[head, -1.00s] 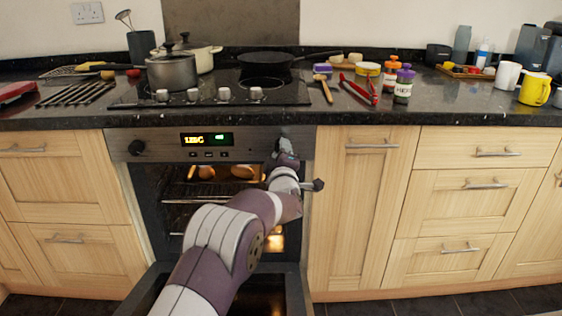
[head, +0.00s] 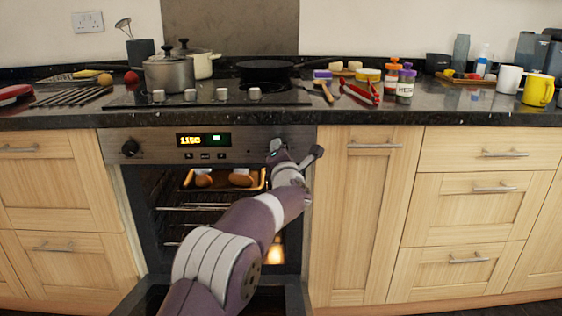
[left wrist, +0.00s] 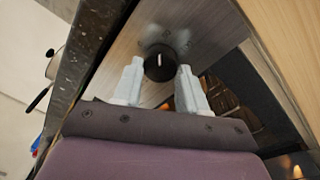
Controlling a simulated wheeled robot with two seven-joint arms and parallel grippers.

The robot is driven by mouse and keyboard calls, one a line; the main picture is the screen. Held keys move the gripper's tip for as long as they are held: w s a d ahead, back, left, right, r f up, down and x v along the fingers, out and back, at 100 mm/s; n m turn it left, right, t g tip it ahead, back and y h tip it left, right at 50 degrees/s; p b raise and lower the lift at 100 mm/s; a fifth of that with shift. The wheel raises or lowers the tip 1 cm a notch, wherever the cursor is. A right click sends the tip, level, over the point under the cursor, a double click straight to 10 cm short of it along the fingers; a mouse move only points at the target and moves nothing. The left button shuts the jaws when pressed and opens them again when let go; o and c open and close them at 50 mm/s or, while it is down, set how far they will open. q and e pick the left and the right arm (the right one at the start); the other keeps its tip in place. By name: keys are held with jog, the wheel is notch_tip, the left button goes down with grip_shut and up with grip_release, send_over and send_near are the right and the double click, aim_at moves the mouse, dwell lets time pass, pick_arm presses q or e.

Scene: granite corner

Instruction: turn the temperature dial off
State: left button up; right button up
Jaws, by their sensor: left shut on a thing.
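The temperature dial is a round black knob (left wrist: 160,66) with a white line mark, on the oven's metal control panel (left wrist: 182,28). In the left wrist view my left gripper (left wrist: 159,68) has one pale finger on each side of it and is shut on it. In the head view my left gripper (head: 277,148) is at the right end of the oven panel (head: 252,140), where it mostly hides the dial. The lit display (head: 203,139) seems to read about 115C, with a green mark beside it. My right gripper is not in view.
The oven door (head: 160,300) hangs open below my arm. A tray (head: 192,186) with brown food sits inside the lit oven. Another black knob (head: 130,148) is at the panel's left end. The worktop (head: 440,112) juts out above, holding pots and jars.

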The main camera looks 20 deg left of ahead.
pick_arm(q)
jog(key=shift+n+g+h+b, duration=0.3)
jog(key=shift+n+b, duration=1.85)
jog(key=shift+n, duration=2.75)
jog(key=o, duration=1.1)
jog(key=shift+c, duration=0.2)
jog(key=shift+d, duration=0.1)
jog(key=v, duration=1.2)
jog(key=shift+s, duration=0.3)
